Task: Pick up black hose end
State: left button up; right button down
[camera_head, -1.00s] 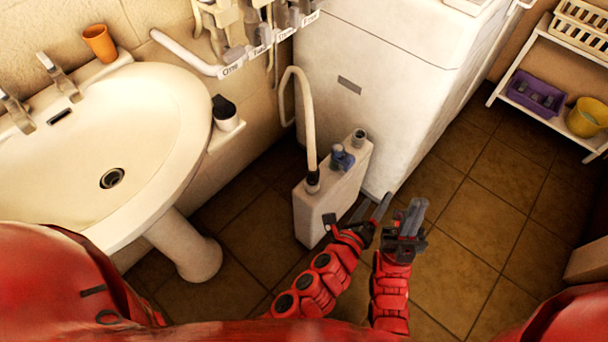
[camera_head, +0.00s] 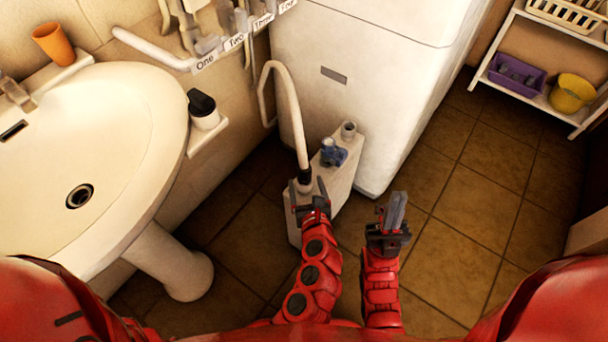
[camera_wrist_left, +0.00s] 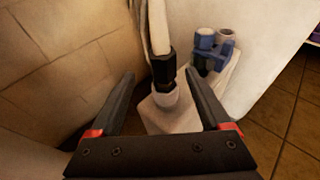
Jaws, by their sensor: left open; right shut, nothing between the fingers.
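The black hose end (camera_head: 304,176) is the dark fitting at the bottom of a white hose (camera_head: 287,97). It sits on top of a pale upright box-like container (camera_head: 342,183). In the left wrist view the black hose end (camera_wrist_left: 164,69) stands between and beyond my fingertips. My left gripper (camera_head: 307,188) is open, close to the hose end and around its line, with no visible contact. In the left wrist view its fingers (camera_wrist_left: 160,82) are spread wide. My right gripper (camera_head: 393,212) is shut and empty, to the right of the container above the floor.
A blue valve (camera_head: 333,153) and an open spout (camera_head: 348,130) are on the container, right of the hose end. A white washing machine (camera_head: 350,80) stands behind, a washbasin (camera_head: 120,130) on the left. Tiled floor (camera_head: 485,190) is clear at right.

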aim_at(304, 176)
pick_arm(q)
jog(key=x, duration=0.4)
jog(key=shift+b, duration=0.35)
jog(key=b+x, duration=0.1)
jog(key=x, duration=0.3)
jog(key=shift+w+d+f+b, duration=0.1)
jog(key=shift+w+d+b, duration=0.05)
jog(key=shift+w+b, duration=0.2)
jog(key=shift+w, duration=0.25)
jog(key=shift+c, duration=0.3)
grip_shut()
